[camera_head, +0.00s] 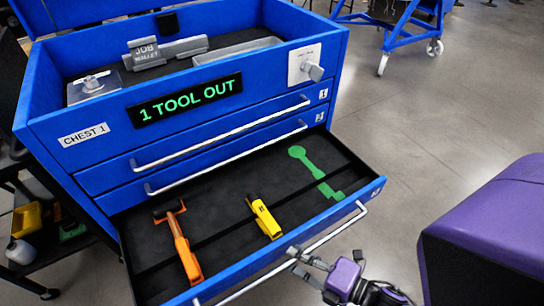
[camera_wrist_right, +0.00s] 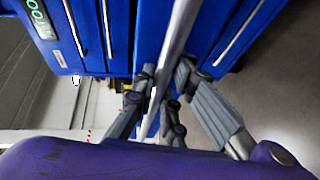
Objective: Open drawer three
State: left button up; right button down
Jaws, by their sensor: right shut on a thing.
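Drawer three (camera_head: 352,198) of the blue chest (camera_head: 60,95) stands pulled out, its dark inside showing. An orange tool (camera_head: 182,245) and a yellow tool (camera_head: 264,218) lie in it. Behind them is an empty green tool-shaped outline (camera_head: 312,170). My right gripper (camera_head: 300,258) is at the drawer's long metal handle, in front of the drawer. In the right wrist view the handle (camera_wrist_right: 180,45) runs between the fingers of the gripper (camera_wrist_right: 165,82), which is shut on it. My left gripper is not in view.
Two shut drawers with handles (camera_head: 225,134) lie above drawer three. A blue wheeled stand (camera_head: 400,35) is at the back right. The floor (camera_head: 440,110) between is clear.

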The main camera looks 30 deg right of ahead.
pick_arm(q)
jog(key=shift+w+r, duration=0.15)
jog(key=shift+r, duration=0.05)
pick_arm(e)
jog(key=s, duration=0.3)
jog(key=shift+s+r, duration=0.1)
jog(key=shift+s, duration=0.25)
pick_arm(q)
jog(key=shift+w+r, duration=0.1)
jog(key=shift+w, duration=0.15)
pick_arm(e)
jog(key=c, duration=1.8)
grip_release()
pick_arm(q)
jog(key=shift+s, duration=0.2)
pick_arm(e)
jog(key=shift+o, duration=0.2)
jog(key=v, duration=1.2)
jog(key=shift+d, duration=0.1)
